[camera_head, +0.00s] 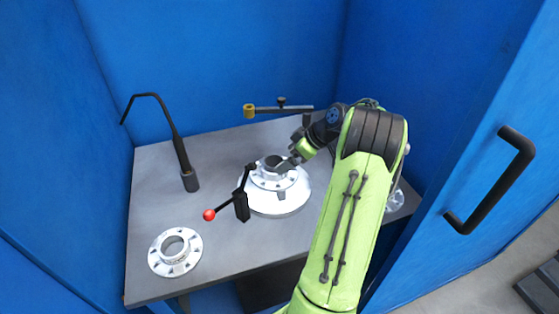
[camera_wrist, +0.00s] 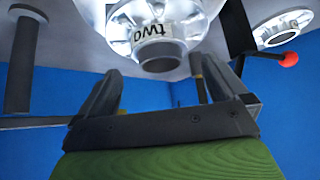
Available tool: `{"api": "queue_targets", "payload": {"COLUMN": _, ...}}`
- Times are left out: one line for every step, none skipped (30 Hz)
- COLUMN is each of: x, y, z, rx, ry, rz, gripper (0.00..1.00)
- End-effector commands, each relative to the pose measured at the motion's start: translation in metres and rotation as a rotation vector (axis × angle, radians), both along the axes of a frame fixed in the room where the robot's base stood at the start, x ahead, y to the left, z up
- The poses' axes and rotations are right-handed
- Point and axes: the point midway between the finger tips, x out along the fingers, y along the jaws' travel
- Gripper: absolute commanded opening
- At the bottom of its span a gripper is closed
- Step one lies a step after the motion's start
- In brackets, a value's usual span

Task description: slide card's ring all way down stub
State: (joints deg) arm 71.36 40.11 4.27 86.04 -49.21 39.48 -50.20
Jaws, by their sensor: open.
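A white flanged shell (camera_head: 275,203) sits on the grey table, with a short grey stub (camera_head: 272,163) standing up from its middle. The stub also shows in the wrist view (camera_wrist: 160,52), between my fingers and beyond their tips. In the head view my gripper (camera_head: 292,160) is beside the stub, partly hidden by my wrist.
A black clamp with a red knob (camera_head: 209,215) stands close left of the shell. A loose flange (camera_head: 175,251) lies at the front left, a black gooseneck (camera_head: 188,175) stands behind it, and a yellow-tipped bar (camera_head: 250,111) is at the back. Blue walls enclose the table.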

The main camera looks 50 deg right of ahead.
Motion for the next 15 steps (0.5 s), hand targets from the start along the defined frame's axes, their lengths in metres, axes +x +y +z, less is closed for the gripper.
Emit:
{"api": "queue_targets", "payload": {"x": -0.009, "y": -0.004, "z": 0.016, "rx": -0.003, "ry": -0.001, "rz": -0.004, "gripper": 1.00}}
{"api": "queue_targets", "payload": {"x": -0.014, "y": -0.006, "z": 0.023, "rx": -0.004, "ry": -0.002, "rz": -0.004, "gripper": 1.00}}
{"api": "queue_targets", "payload": {"x": -0.021, "y": -0.008, "z": 0.032, "rx": -0.005, "ry": -0.003, "rz": -0.003, "gripper": 1.00}}
{"api": "queue_targets", "payload": {"x": -0.025, "y": -0.010, "z": 0.039, "rx": -0.004, "ry": -0.004, "rz": -0.003, "gripper": 1.00}}
{"api": "queue_targets", "payload": {"x": -0.031, "y": -0.011, "z": 0.045, "rx": -0.004, "ry": -0.002, "rz": -0.002, "gripper": 1.00}}
{"api": "queue_targets", "payload": {"x": -0.036, "y": -0.013, "z": 0.053, "rx": -0.004, "ry": -0.004, "rz": -0.002, "gripper": 1.00}}
{"api": "queue_targets", "payload": {"x": -0.040, "y": -0.015, "z": 0.059, "rx": -0.004, "ry": -0.004, "rz": -0.002, "gripper": 1.00}}
{"api": "queue_targets", "payload": {"x": -0.044, "y": -0.016, "z": 0.063, "rx": -0.003, "ry": -0.003, "rz": -0.001, "gripper": 1.00}}
{"api": "queue_targets", "payload": {"x": -0.048, "y": -0.017, "z": 0.069, "rx": -0.003, "ry": -0.004, "rz": -0.002, "gripper": 1.00}}
{"api": "queue_targets", "payload": {"x": -0.051, "y": -0.018, "z": 0.072, "rx": -0.002, "ry": -0.004, "rz": 0.000, "gripper": 1.00}}
{"api": "queue_targets", "payload": {"x": -0.053, "y": -0.019, "z": 0.075, "rx": -0.003, "ry": -0.003, "rz": 0.000, "gripper": 1.00}}
{"api": "queue_targets", "payload": {"x": -0.055, "y": -0.019, "z": 0.077, "rx": -0.003, "ry": -0.004, "rz": 0.000, "gripper": 1.00}}
{"api": "queue_targets", "payload": {"x": -0.056, "y": -0.019, "z": 0.079, "rx": -0.003, "ry": -0.004, "rz": 0.000, "gripper": 1.00}}
{"api": "queue_targets", "payload": {"x": -0.057, "y": -0.019, "z": 0.079, "rx": -0.002, "ry": -0.004, "rz": 0.001, "gripper": 1.00}}
{"api": "queue_targets", "payload": {"x": -0.058, "y": -0.019, "z": 0.080, "rx": -0.002, "ry": -0.004, "rz": 0.002, "gripper": 1.00}}
